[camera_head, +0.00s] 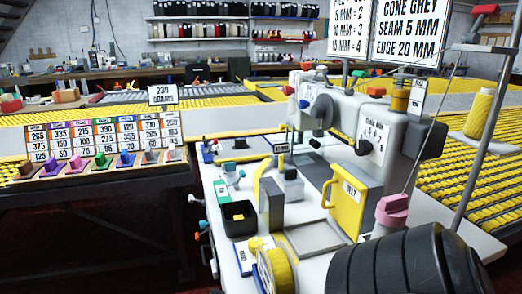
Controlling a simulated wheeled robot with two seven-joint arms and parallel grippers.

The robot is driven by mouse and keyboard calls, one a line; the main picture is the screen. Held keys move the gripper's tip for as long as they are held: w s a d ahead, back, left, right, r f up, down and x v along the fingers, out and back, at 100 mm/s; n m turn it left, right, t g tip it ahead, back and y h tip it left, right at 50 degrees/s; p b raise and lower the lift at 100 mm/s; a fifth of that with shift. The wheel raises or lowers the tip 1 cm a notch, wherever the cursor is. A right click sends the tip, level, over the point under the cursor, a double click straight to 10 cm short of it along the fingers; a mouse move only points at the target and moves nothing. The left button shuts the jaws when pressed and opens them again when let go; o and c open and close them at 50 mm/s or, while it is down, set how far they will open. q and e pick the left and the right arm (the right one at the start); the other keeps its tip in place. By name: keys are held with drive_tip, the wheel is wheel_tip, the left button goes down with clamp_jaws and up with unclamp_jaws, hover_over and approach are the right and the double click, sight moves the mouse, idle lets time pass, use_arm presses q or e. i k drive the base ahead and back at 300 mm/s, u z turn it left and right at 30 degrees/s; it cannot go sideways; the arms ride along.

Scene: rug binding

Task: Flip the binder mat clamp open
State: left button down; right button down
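The binding machine (385,125), white and grey with a dark rounded end, stands on a pale worktop right of the middle. A yellow plate (352,207) with a handle and a printed label stands upright at its front.
A black open bin (238,216) and a yellow tape reel (276,271) sit near the worktop's front left. A yellow thread cone (480,112) sits on a stand at right. A rack of labelled coloured pieces (100,170) stands at left.

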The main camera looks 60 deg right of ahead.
sight(215, 141)
drive_tip(key=k, duration=0.6)
drive_tip(key=z, duration=0.05)
drive_tip(key=i, duration=3.8)
drive_tip(key=z, duration=2.65)
